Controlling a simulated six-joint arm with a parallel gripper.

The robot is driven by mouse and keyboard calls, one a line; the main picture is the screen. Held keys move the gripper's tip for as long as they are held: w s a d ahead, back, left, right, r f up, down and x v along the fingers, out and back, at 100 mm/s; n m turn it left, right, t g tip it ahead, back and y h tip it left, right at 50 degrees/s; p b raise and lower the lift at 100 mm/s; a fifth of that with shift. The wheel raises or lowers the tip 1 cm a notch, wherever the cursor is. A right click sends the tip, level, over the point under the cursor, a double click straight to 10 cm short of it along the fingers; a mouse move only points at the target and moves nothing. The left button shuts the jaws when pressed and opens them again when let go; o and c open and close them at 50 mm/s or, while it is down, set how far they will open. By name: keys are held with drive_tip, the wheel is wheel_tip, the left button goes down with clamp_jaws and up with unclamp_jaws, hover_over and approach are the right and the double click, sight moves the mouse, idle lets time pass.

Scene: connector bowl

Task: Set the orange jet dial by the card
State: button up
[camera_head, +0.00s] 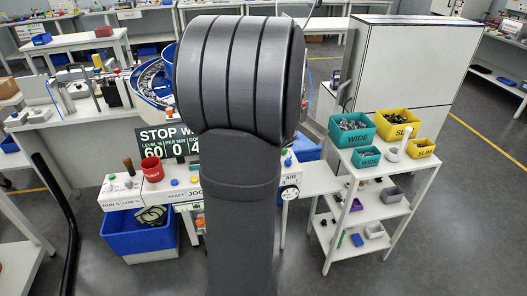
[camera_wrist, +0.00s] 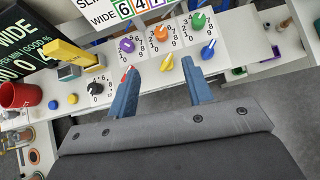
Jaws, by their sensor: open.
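In the wrist view the orange dial (camera_wrist: 160,33) sits on a white panel with a printed number scale, between a purple dial (camera_wrist: 128,45) and a green dial (camera_wrist: 198,20). The card (camera_wrist: 108,17) stands behind the dials, its top cut off. Its lower row reads WIDE, then 6, 4 and further coloured digits. My gripper (camera_wrist: 158,67) is open and empty, its two blue fingers apart in front of the dial row. The orange dial lies beyond the fingertips, untouched. In the head view my arm hides the dials and the gripper.
A shelf holds green and yellow bins (camera_head: 352,129) at right.

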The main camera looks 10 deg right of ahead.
drive_tip(key=x, duration=1.7)
drive_tip(key=shift+w+f, duration=0.15)
drive_tip(key=shift+c, duration=0.3)
drive_tip(key=c, duration=0.9)
